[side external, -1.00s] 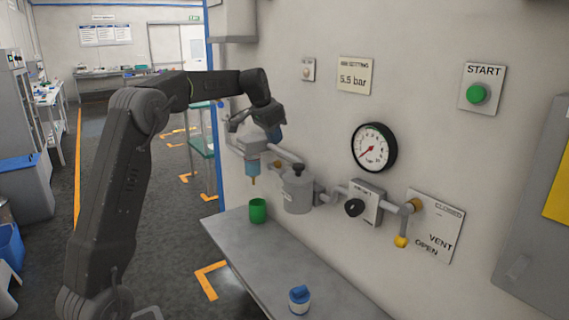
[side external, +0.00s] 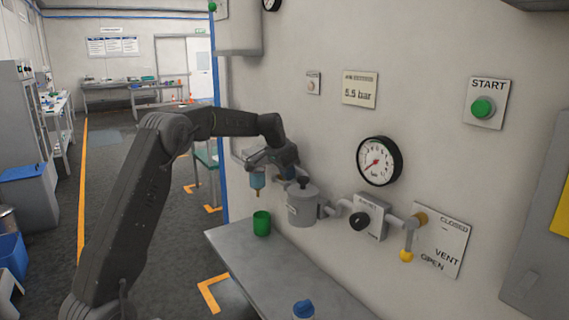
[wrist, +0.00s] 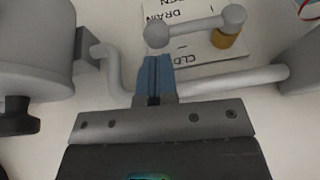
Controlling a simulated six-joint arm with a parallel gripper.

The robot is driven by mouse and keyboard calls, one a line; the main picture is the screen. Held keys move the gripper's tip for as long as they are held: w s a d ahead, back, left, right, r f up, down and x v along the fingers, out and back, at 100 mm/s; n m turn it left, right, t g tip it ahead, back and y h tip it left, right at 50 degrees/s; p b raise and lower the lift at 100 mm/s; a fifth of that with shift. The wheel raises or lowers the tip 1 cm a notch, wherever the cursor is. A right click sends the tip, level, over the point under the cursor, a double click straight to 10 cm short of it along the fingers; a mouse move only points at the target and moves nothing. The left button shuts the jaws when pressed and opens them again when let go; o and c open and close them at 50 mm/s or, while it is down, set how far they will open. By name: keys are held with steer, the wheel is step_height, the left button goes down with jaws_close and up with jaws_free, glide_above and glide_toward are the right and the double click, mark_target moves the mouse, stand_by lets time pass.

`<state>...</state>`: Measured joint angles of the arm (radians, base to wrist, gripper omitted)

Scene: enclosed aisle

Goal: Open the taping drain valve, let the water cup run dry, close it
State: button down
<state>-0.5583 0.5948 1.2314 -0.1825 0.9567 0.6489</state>
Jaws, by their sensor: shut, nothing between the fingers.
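In the wrist view my gripper (wrist: 157,62) is shut and empty, its blue fingertips just below the grey ball end of the drain valve lever (wrist: 190,27). I cannot tell whether they touch. The lever lies nearly level, with its brass pivot (wrist: 225,38) on the right. In the side view my gripper (side external: 283,166) is beside the bluish water cup (side external: 257,180), and the drain lever cannot be made out. The cup's contents are unclear.
A green cup (side external: 262,223) stands on the grey bench (side external: 270,270) below the water cup. A grey canister (side external: 302,205), a pressure gauge (side external: 379,161), a black knob (side external: 359,221) and a yellow-tipped vent lever (side external: 407,243) are to the right. A pipe (wrist: 240,80) runs close to my fingers.

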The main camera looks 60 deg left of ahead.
steer(key=shift+w+f, duration=0.2)
steer(key=shift+f, duration=0.25)
steer(key=shift+d+f+y, duration=0.3)
steer(key=shift+f+y, duration=0.25)
steer(key=shift+y, duration=0.15)
steer(key=shift+d+f, duration=0.2)
steer(key=shift+f, duration=1.5)
steer(key=a+f+y, duration=0.3)
steer(key=a+f, duration=0.1)
steer(key=f, duration=0.3)
steer(key=shift+m, duration=0.4)
steer(key=shift+r, duration=0.15)
